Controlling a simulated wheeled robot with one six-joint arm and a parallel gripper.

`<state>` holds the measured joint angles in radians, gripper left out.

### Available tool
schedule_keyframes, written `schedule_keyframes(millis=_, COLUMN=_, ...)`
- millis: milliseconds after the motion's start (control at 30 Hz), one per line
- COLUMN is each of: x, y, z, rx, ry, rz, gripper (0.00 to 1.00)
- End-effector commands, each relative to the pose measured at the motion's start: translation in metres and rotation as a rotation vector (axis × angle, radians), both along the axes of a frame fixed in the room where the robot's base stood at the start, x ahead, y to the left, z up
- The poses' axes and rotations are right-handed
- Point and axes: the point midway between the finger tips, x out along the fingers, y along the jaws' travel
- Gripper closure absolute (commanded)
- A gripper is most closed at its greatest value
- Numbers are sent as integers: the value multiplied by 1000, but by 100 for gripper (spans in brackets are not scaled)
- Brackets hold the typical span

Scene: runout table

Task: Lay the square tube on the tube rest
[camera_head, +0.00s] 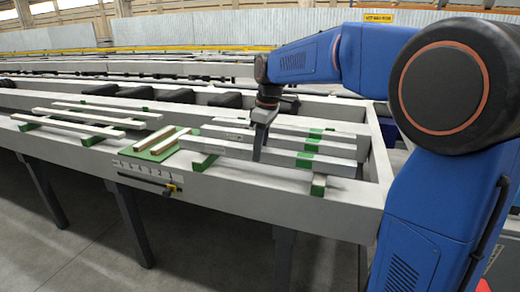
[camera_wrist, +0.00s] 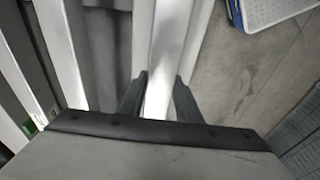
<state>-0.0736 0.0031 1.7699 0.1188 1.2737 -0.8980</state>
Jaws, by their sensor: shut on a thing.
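My gripper (camera_head: 259,152) points down in the head view, with its fingers around the nearest grey square tube (camera_head: 306,162). In the wrist view, the two dark fingers (camera_wrist: 160,98) are shut on this tube (camera_wrist: 172,40), one on each side. The tube lies roughly level over a left support (camera_head: 204,163) and a right support (camera_head: 319,186), both green and wood-coloured. I cannot tell whether it touches them. A green pad with two pale wooden strips (camera_head: 161,143) lies to its left; I cannot tell which support is the tube rest.
Two more grey tubes lie behind the held one, with green bands near their right ends. Long pale bars (camera_head: 68,122) lie on green supports at the left. The table's pale front beam (camera_head: 240,186) carries a numbered scale. A blue-edged white crate (camera_wrist: 268,12) stands on the floor.

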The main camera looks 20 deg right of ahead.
Motion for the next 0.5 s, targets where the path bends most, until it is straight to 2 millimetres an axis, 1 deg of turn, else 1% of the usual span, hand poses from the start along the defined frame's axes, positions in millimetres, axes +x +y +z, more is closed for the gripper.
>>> schedule_keyframes(millis=500, x=0, y=0, z=-4, rx=0, ry=-1, rz=0, gripper=100)
